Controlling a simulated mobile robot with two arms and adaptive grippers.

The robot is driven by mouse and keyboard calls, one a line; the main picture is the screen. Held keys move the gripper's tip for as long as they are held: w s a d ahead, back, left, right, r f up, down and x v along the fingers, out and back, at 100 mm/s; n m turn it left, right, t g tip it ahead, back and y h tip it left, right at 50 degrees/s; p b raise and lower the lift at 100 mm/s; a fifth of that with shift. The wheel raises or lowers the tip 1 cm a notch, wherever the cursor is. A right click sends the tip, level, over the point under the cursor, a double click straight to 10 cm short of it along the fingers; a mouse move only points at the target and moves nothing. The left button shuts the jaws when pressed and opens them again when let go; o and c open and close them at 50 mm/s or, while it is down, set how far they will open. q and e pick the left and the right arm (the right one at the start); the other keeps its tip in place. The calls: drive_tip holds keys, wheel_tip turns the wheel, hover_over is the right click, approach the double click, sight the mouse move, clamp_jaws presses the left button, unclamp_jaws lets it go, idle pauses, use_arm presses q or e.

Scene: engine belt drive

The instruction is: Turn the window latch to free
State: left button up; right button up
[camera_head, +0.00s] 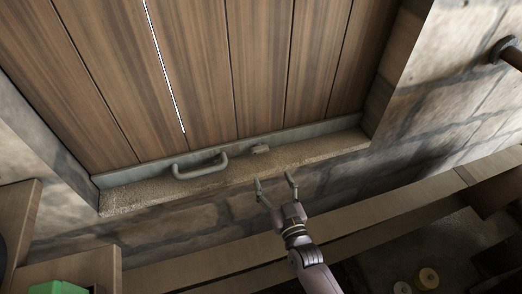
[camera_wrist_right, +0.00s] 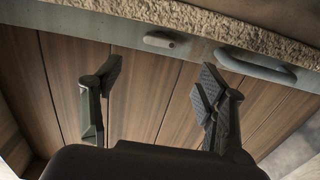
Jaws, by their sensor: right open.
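A small grey latch piece (camera_head: 261,149) sits on the metal strip at the bottom of the wooden window shutter (camera_head: 210,70). A bent grey handle (camera_head: 200,167) is on the same strip, to its left. In the right wrist view the latch piece (camera_wrist_right: 160,40) is near the top middle and the handle (camera_wrist_right: 258,65) is to its right. My right gripper (camera_head: 274,182) is open and empty, just below the stone sill in the head view, apart from the latch piece. In the wrist view the latch piece lies beyond the gap between the fingers (camera_wrist_right: 160,78). My left gripper is not in view.
A rough stone sill (camera_head: 140,193) runs below the shutter, with a stone wall around it. A wooden beam (camera_head: 390,208) crosses below my right gripper. A dark round bar (camera_head: 503,50) juts from the wall at right. A green object (camera_head: 58,287) is at lower left.

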sight(261, 152)
drive_tip(key=x, duration=1)
drive_tip(key=shift+w+f, duration=0.1)
drive_tip(key=shift+w, duration=0.05)
drive_tip(key=shift+w+a, duration=0.25)
drive_tip(key=shift+w, duration=0.35)
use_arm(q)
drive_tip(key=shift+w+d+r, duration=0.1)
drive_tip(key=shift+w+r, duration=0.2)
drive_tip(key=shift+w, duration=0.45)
use_arm(e)
drive_tip(key=shift+c, duration=0.2)
drive_tip(key=c, duration=1.1)
drive_tip(key=m+b, duration=0.1)
drive_tip(key=m, duration=0.2)
drive_tip(key=shift+f, duration=0.15)
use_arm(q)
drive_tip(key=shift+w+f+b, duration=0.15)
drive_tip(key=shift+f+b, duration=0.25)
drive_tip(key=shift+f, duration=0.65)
use_arm(e)
drive_tip(key=shift+m, duration=1.4)
drive_tip(key=o, duration=1.1)
drive_tip(key=shift+o, duration=0.2)
